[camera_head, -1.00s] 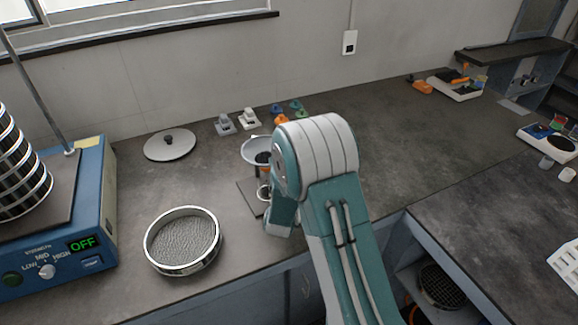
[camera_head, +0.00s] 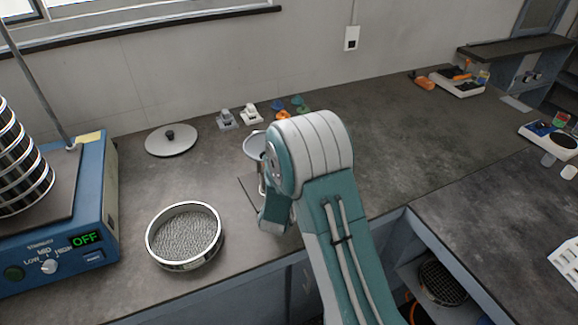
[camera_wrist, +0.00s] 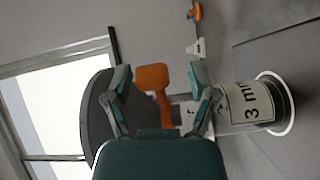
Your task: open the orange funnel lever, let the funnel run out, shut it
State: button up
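The funnel (camera_head: 253,145) stands on a small dark base (camera_head: 249,188) in the head view, largely hidden behind my arm. In the wrist view a dark round body, which seems to be the funnel (camera_wrist: 92,112), is at left. The orange lever (camera_wrist: 153,78) shows its flat paddle between my two teal fingertips. My gripper (camera_wrist: 160,78) is open, with a gap on both sides of the lever; I cannot tell whether the paddle is fully between the fingers in depth.
A round sieve (camera_head: 185,235) lies left of the funnel. The blue shaker (camera_head: 85,205) reading OFF stands at far left with a sieve stack. A grey lid (camera_head: 171,140), small weights and coloured pieces line the back.

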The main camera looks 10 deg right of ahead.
jog(key=v, duration=1.2)
jog(key=s+a+r+m+g+y, duration=0.1)
jog(key=s+r+m+g+y, duration=0.1)
jog(key=r+m+y, duration=0.3)
jog(key=s+a+r+m+g+y, duration=0.1)
jog(key=s+r+g+y, duration=0.15)
jog(key=r, duration=0.55)
jog(key=s+d+r+m+g, duration=0.2)
jog(key=s+d+g, duration=0.1)
jog(key=s, duration=0.7)
jog(key=s+d+r+m+g, duration=0.3)
jog(key=s, duration=0.8)
jog(key=shift+d, duration=0.25)
